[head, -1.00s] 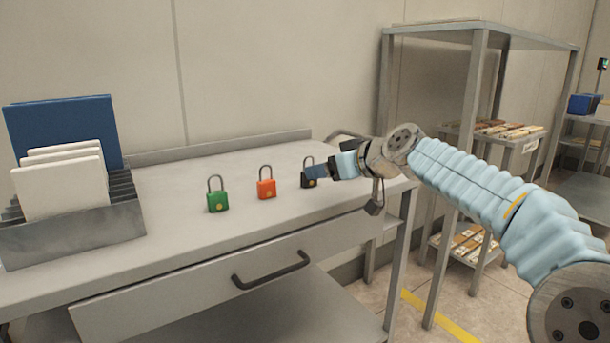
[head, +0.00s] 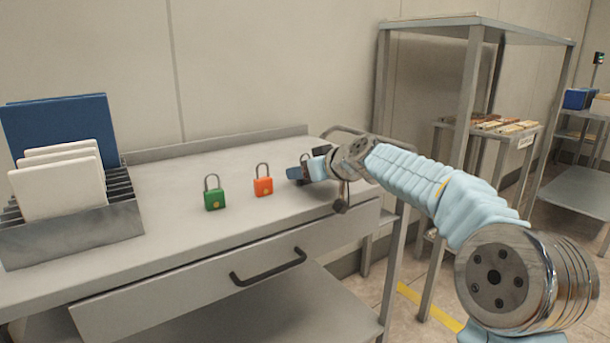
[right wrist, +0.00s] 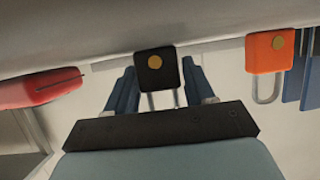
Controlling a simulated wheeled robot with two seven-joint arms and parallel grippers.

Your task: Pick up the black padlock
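The black padlock (right wrist: 155,72) shows in the right wrist view, its body between the two blue fingers of my right gripper (right wrist: 159,64) and its shackle toward the palm. The fingers are open, with a gap on both sides of the body. In the head view, my right gripper (head: 298,174) is low over the right part of the bench and hides most of the black padlock; only part of its shackle (head: 305,156) shows. My left gripper is not in view.
An orange padlock (head: 263,181) and a green padlock (head: 215,194) stand to the left on the metal bench (head: 190,255). A rack (head: 75,235) with white and blue panels is at the far left. A red object (right wrist: 40,88) shows in the wrist view.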

